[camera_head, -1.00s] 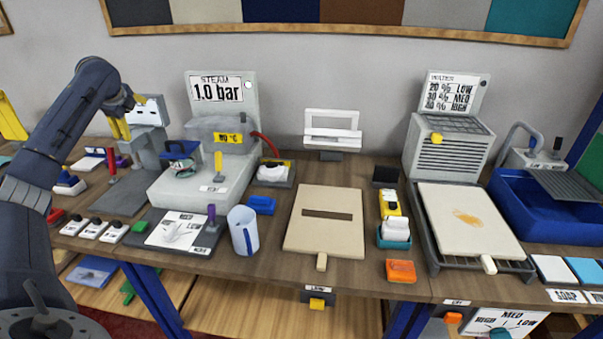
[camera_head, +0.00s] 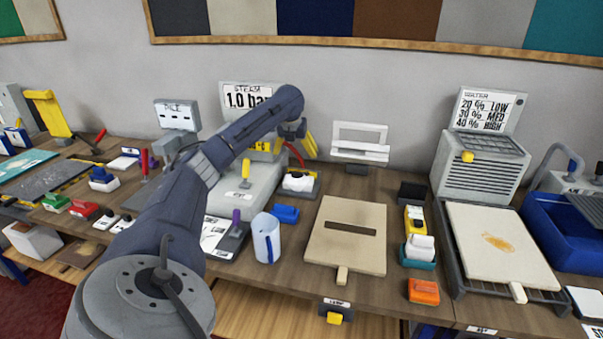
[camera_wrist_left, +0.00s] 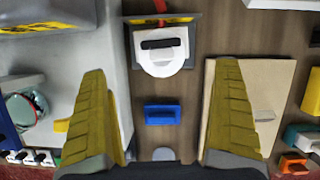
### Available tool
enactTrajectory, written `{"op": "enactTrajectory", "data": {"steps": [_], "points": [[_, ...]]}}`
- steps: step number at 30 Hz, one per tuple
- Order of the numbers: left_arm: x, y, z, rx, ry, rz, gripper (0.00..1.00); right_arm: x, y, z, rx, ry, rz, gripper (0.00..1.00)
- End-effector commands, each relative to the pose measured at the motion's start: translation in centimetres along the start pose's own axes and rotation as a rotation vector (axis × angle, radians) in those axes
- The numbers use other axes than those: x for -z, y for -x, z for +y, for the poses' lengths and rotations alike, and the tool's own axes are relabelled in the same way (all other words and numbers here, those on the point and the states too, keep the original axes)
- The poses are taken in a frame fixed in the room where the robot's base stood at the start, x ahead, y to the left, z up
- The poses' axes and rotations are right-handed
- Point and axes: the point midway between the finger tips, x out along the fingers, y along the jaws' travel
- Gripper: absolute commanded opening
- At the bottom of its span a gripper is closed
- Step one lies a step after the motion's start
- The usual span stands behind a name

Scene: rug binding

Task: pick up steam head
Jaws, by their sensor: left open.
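The steam head (camera_head: 298,181) is a white block with a dark handle and a red hose at its back. It sits on a dark holder beside the grey steam station (camera_head: 225,199). In the left wrist view, the steam head (camera_wrist_left: 160,62) shows upper middle, between the lines of my fingers. My left gripper (camera_head: 297,149) is open and empty, above the steam head and apart from it. Its yellow fingers spread wide in the left wrist view (camera_wrist_left: 160,78). My left arm hides part of the steam station. My right gripper is not in view.
A blue block (camera_head: 285,214) lies just in front of the steam head, and a white-blue mug (camera_head: 266,240) stands in front of that. A beige board (camera_head: 346,217) with a dark strip lies to the right. A white frame stand (camera_head: 361,153) is behind it.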

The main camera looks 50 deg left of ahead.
Motion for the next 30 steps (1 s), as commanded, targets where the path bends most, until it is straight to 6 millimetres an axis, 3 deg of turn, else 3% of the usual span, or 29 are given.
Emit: {"op": "enactTrajectory", "data": {"steps": [10,23,30], "points": [[0.1,-6.0,0.0,0.0,0.003,0.002,0.98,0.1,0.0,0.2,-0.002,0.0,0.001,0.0],[0.0,-8.7,-0.1,0.001,0.002,0.0,0.98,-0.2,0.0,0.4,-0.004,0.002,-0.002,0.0],[0.1,-11.6,-0.1,0.001,0.004,0.0,0.98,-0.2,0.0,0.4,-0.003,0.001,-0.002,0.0]]}}
